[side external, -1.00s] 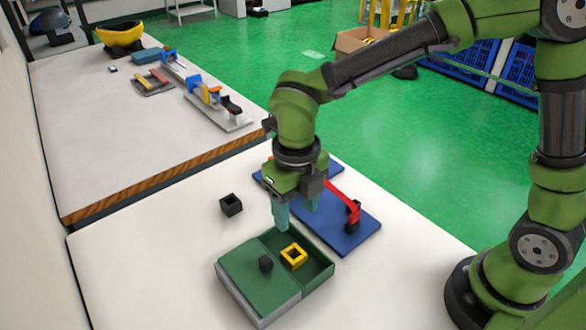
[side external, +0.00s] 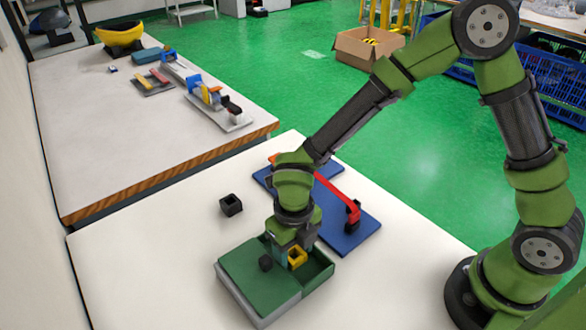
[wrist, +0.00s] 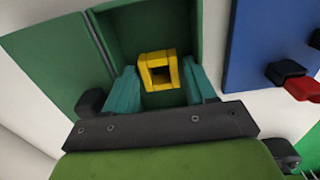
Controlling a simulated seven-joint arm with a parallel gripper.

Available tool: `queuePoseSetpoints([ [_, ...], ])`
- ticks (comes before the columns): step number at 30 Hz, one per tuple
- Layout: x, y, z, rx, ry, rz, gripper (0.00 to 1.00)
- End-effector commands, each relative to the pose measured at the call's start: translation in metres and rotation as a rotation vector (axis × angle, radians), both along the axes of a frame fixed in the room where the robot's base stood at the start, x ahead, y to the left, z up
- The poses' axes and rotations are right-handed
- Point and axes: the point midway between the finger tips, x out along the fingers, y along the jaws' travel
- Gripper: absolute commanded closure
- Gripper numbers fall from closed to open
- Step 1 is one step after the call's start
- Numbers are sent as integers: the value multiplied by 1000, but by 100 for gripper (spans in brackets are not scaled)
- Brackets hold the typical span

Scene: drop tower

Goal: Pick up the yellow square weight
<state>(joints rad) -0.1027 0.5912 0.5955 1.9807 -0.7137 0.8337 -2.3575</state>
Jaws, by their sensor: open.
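The yellow square weight (side external: 297,257) is a hollow square frame in the open green compartment of a box (side external: 318,270). It also shows in the wrist view (wrist: 159,71), between two teal fingertips. My gripper (side external: 287,257) is low over the compartment, with its fingers open and one on each side of the weight.
A small black knob (side external: 265,263) sits on the box's green lid (side external: 255,277). A black hollow block (side external: 231,205) lies on the white table to the left. A blue board (side external: 350,228) with a red bar (side external: 340,196) lies behind the box. The table's left part is clear.

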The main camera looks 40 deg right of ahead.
Motion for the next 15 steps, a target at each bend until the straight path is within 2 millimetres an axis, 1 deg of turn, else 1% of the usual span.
queuePoseSetpoints([
  [4, 0, 0, 0, 0, 0, 0, 45],
  [5, 0, 0, 0, 0, 0, 0, 46],
  [12, 0, 0, 0, 0, 0, 0, 83],
  [14, 0, 0, 0, 0, 0, 0, 92],
  [15, 0, 0, 1, 0, -1, 0, 95],
])
